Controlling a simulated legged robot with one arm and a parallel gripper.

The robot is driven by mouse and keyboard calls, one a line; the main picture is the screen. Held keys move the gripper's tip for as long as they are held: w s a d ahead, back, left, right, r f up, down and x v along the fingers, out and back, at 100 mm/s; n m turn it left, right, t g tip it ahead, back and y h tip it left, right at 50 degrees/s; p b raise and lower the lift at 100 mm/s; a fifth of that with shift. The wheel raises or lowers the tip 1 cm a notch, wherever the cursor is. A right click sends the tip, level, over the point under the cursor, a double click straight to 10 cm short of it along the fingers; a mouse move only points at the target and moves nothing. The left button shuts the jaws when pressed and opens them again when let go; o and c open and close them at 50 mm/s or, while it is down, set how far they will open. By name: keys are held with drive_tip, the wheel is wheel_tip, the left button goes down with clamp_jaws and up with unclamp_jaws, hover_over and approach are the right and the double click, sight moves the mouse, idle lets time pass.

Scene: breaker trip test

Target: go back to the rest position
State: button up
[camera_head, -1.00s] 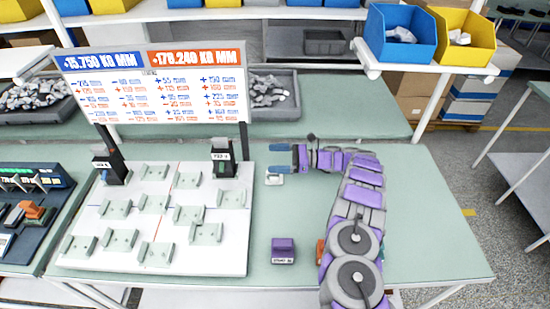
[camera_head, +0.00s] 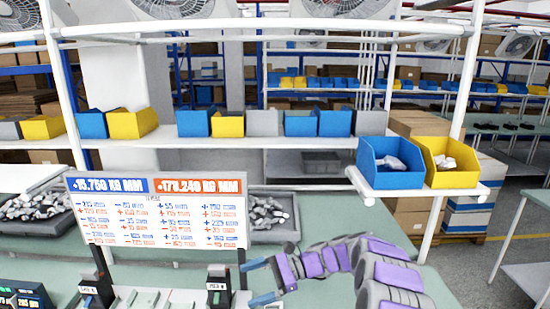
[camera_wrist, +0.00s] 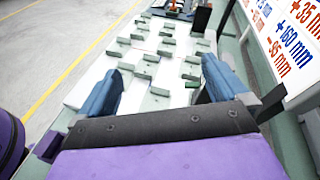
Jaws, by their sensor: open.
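My gripper (camera_head: 258,281) is at the end of my purple and grey arm, just right of the sign's right post in the head view. In the wrist view, its two blue fingers (camera_wrist: 160,92) stand wide apart with nothing between them. Beyond the fingers lies the white board (camera_wrist: 88,88) with several pale grey-green holders on it. In the head view only the back part of the board (camera_head: 155,296) shows, at the bottom edge. No object is held.
A sign (camera_head: 158,212) with printed numbers stands behind the board. A dark tray (camera_head: 284,234) of grey parts lies behind it. Blue (camera_head: 390,178) and yellow (camera_head: 449,178) bins sit on a shelf at right. White rack posts (camera_head: 450,130) rise near my arm.

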drive_tip(key=s+d+r+n+g+h, duration=0.1)
drive_tip(key=s+r+n+h, duration=0.2)
drive_tip(key=s, duration=0.7)
drive_tip(key=s+d+r+n+h, duration=0.1)
drive_tip(key=s+r+n+h, duration=0.2)
drive_tip(key=s, duration=0.7)
drive_tip(key=s+d+f+n+t+h, duration=0.1)
drive_tip(key=s+d+n+h, duration=0.2)
drive_tip(key=s+d, duration=0.5)
drive_tip(key=s+d+f+n+t+h, duration=0.1)
drive_tip(key=s+d+n+h, duration=0.2)
drive_tip(key=s, duration=1.1)
drive_tip(key=d+h, duration=0.3)
drive_tip(key=d, duration=0.3)
drive_tip(key=shift+d+t, duration=0.25)
drive_tip(key=shift+t, duration=0.05)
